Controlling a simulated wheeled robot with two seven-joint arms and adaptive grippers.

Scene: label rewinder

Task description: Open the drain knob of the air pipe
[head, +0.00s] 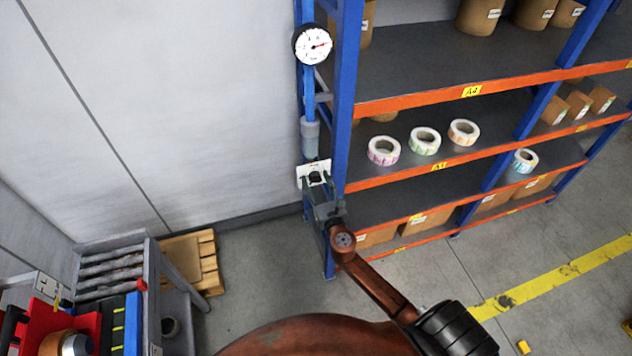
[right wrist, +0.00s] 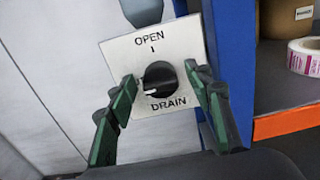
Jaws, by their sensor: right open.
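The drain knob (right wrist: 160,78) is black and round, on a white plate (right wrist: 118,52) marked OPEN above and DRAIN below. Its white mark shows at its lower left side, not up at the OPEN line. In the head view the plate (head: 304,172) is low on the air pipe (head: 310,104), beside the blue shelf post. My right gripper (right wrist: 160,76) is open, its green-padded fingers on the left and right of the knob. Gaps seem to show between pads and knob; I cannot tell the depth. In the head view the right gripper (head: 317,187) reaches the plate from below. My left gripper is out of view.
A pressure gauge (head: 312,44) sits higher on the pipe. The blue post (head: 347,90) and orange-edged shelf (head: 460,92) with label rolls (head: 424,141) stand close on the right. A grey cart (head: 155,290) and a pallet (head: 207,262) are at lower left. Floor between is clear.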

